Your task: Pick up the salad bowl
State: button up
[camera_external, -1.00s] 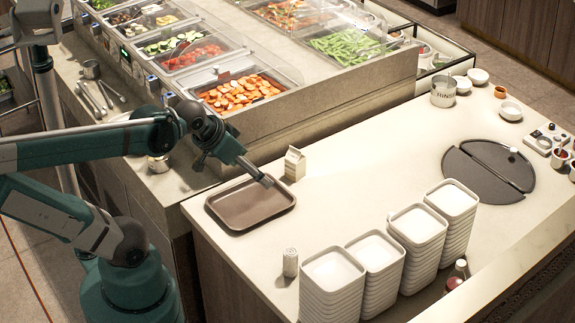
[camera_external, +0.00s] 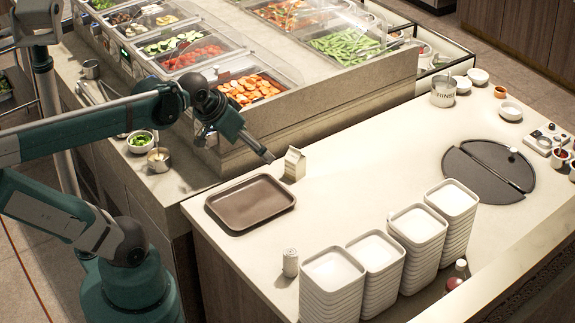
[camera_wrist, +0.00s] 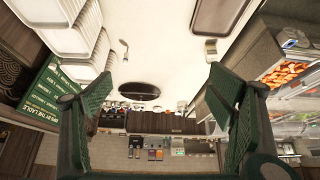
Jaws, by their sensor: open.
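A small white bowl with green leaves (camera_external: 140,142) stands on the ledge left of the brown tray in the external view; it is the only bowl with greens I see there. It does not show in the wrist view. My gripper (camera_external: 268,157) is in the air above the counter, beside the milk carton and beyond the tray, well to the right of that bowl. In the wrist view my gripper (camera_wrist: 160,92) has its two green fingers wide apart with nothing between them.
A brown tray (camera_external: 225,220) lies empty beside a carton (camera_external: 294,164). A metal cup (camera_external: 158,160) stands by the leafy bowl. Several stacks of white square bowls (camera_external: 333,285) and a shaker (camera_external: 290,263) line the front. Glass-covered food wells (camera_external: 250,88) stand behind. The middle counter is clear.

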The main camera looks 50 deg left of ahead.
jog(key=w+a+r+n+g+y, duration=0.1)
jog(key=w+a+r+n, duration=0.3)
jog(key=a, duration=0.4)
jog(key=w+a+r+n+g+y, duration=0.1)
jog(key=w+a+r, duration=0.2)
jog(key=w+a, duration=0.45)
jog(key=w+a+r+n+g, duration=0.2)
jog(key=a+n, duration=0.2)
jog(key=a, duration=1.9)
jog(key=n+g+h+b, duration=0.1)
jog(key=n+g+h, duration=0.15)
jog(key=n, duration=0.55)
send_over(140, 142)
notch_tip(140, 142, down, 10)
notch_tip(140, 142, down, 36)
jog(key=shift+a+f, duration=0.1)
jog(key=shift+f, duration=0.1)
jog(key=shift+f, duration=1.15)
